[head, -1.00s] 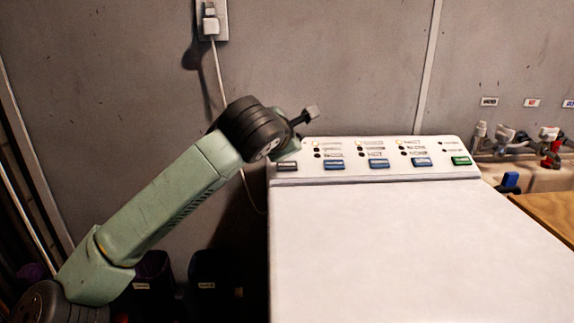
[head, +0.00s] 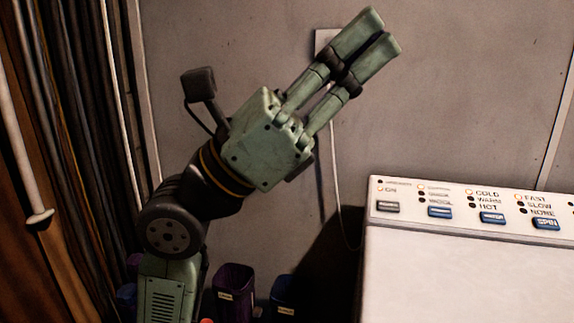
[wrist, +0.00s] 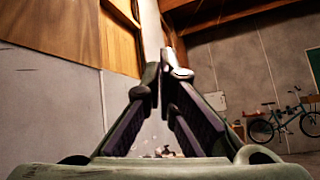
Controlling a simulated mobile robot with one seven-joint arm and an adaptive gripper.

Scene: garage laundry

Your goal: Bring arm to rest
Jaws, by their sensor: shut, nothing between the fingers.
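My gripper (head: 372,38) is raised in the middle of the head view, its two green fingers side by side and pointing up and to the right. It is shut and holds nothing. It is in front of the grey wall, left of and above the washing machine, apart from it. In the wrist view my gripper (wrist: 168,72) has its fingertips together, with the wall and ceiling beyond them.
The white washing machine (head: 470,270) with its button panel stands at the right. Purple and dark blue bins (head: 234,290) stand on the left below my arm. Pipes run up the far left. A bicycle (wrist: 285,122) is against the wall in the wrist view.

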